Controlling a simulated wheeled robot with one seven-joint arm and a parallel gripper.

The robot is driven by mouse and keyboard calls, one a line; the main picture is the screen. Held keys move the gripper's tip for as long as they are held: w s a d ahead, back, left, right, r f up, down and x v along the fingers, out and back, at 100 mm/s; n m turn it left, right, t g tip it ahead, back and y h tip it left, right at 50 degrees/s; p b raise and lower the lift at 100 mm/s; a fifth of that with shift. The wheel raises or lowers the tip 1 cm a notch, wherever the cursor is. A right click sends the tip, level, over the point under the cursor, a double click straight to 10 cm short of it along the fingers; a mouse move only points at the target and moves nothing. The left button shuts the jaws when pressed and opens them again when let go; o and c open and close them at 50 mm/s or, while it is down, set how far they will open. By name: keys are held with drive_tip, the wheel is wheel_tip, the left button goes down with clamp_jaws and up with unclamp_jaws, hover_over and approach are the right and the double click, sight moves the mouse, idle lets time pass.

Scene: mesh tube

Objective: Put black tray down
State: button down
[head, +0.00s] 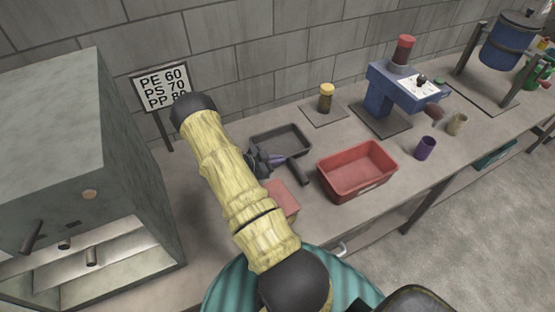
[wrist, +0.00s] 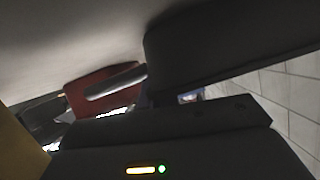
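The black tray (head: 292,129) is a shallow rectangular tray, upright and roughly level, over the bench near the back wall in the head view. My gripper (head: 268,159) is at its near left side, small and partly hidden by my yellow arm. In the wrist view a large dark shape, which looks like the tray (wrist: 230,45), fills the upper right close to the camera. The fingertips are not clear in either view, so I cannot tell their grip. I cannot tell whether the tray touches the bench.
A short dark cylinder (head: 298,172) lies between the tray and a red bin (head: 345,186). A pinkish-red block (head: 283,198) is by my arm. A grey machine (head: 75,165) stands left, a blue press (head: 395,100) right. A yellow-capped jar (head: 326,97) stands behind.

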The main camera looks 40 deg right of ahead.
drive_tip(key=shift+f, duration=0.2)
drive_tip(key=shift+s+f+b, duration=0.1)
drive_tip(key=shift+f+b, duration=0.05)
drive_tip(key=shift+b, duration=0.25)
drive_tip(key=shift+f, duration=0.1)
